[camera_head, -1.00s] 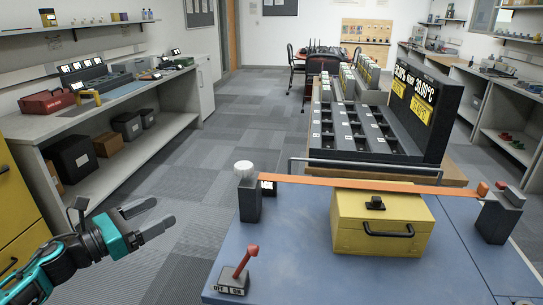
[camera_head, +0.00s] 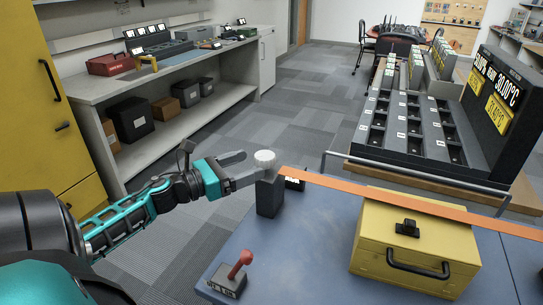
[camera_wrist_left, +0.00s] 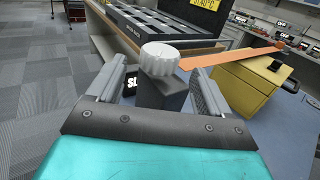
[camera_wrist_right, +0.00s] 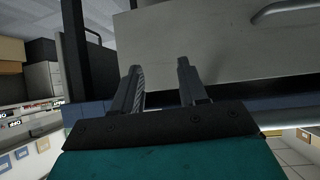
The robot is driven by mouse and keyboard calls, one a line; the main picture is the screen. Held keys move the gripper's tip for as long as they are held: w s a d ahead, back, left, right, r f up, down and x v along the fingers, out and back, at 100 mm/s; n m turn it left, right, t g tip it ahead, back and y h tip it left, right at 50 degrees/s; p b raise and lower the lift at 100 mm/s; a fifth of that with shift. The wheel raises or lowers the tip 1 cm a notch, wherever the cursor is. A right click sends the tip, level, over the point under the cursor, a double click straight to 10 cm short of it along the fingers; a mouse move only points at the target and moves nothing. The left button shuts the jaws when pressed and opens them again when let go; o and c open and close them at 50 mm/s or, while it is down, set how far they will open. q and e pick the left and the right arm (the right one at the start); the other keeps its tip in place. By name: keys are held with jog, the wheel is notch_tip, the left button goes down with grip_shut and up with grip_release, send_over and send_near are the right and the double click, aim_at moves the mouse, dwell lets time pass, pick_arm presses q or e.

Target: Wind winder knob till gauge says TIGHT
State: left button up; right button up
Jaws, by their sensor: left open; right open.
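The white ribbed winder knob (camera_head: 264,158) sits on top of a dark post (camera_head: 269,195) at the table's left corner. It also shows in the left wrist view (camera_wrist_left: 160,58). My left gripper (camera_head: 248,167) is open, its fingers level with the knob and just short of it. In the left wrist view the knob lies between the finger lines, with no clear contact. A small black gauge (camera_head: 293,183) sits behind the post; its white text is partly hidden, beginning "SL" in the left wrist view (camera_wrist_left: 128,85). My right gripper (camera_wrist_right: 160,85) is open and empty.
An orange strap (camera_head: 390,199) runs from the post across above a yellow toolbox (camera_head: 418,240). A red lever switch (camera_head: 238,264) stands on the blue table (camera_head: 310,265) front left. A metal rail (camera_head: 430,172) and dark rack (camera_head: 405,125) lie behind.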

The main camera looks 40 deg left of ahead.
aim_at(271, 160)
pick_arm(q)
jog(key=x, duration=0.7)
jog(key=shift+w+d, duration=0.1)
jog(key=shift+w, duration=0.15)
pick_arm(e)
jog(key=shift+w+r, duration=0.1)
jog(key=shift+r, duration=0.1)
